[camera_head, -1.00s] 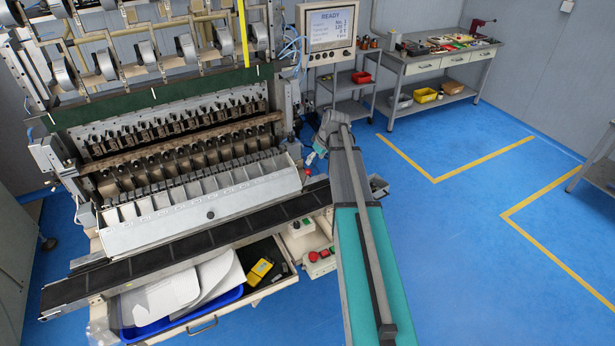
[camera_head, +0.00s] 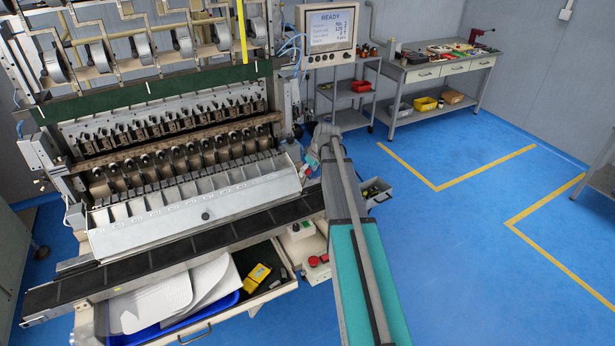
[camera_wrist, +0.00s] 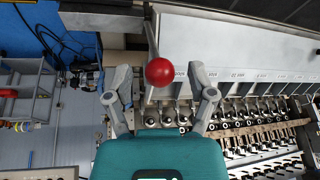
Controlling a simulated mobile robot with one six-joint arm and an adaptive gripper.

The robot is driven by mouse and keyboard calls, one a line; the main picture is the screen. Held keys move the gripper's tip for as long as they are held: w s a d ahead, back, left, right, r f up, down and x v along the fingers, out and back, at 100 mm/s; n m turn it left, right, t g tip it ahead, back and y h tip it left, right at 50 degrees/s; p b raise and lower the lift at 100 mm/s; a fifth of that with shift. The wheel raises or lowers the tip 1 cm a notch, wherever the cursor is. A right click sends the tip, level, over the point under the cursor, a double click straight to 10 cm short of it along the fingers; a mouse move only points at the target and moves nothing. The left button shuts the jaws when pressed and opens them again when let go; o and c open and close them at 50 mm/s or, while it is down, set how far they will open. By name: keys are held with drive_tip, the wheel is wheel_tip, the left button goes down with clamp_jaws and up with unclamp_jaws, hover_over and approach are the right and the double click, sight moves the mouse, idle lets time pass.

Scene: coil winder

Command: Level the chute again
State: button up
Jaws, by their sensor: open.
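The chute (camera_head: 185,218) is a long pale metal tray with divided compartments along the front of the coil winder, its front face sloping toward the dark belt. In the wrist view, its pale labelled surface (camera_wrist: 225,45) fills the upper right. A lever with a red ball knob (camera_wrist: 158,71) stands by the chute's end. My gripper (camera_wrist: 159,73) is open, its two grey fingers spread on either side of the knob with gaps visible on both sides. I cannot tell how far the knob is in depth. In the head view, my arm and wrist mostly hide the gripper at the chute's right end.
A dark belt (camera_head: 165,262) runs below the chute. An open drawer below holds papers, a blue tray (camera_head: 170,335) and a yellow device (camera_head: 257,276). A READY screen (camera_head: 333,33) stands behind my wrist. Blue floor (camera_head: 465,265) is clear at right.

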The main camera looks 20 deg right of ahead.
drive_tip(key=shift+w+a+f, duration=0.1)
drive_tip(key=shift+w+f, duration=0.05)
drive_tip(key=shift+f, duration=0.25)
clamp_jaws()
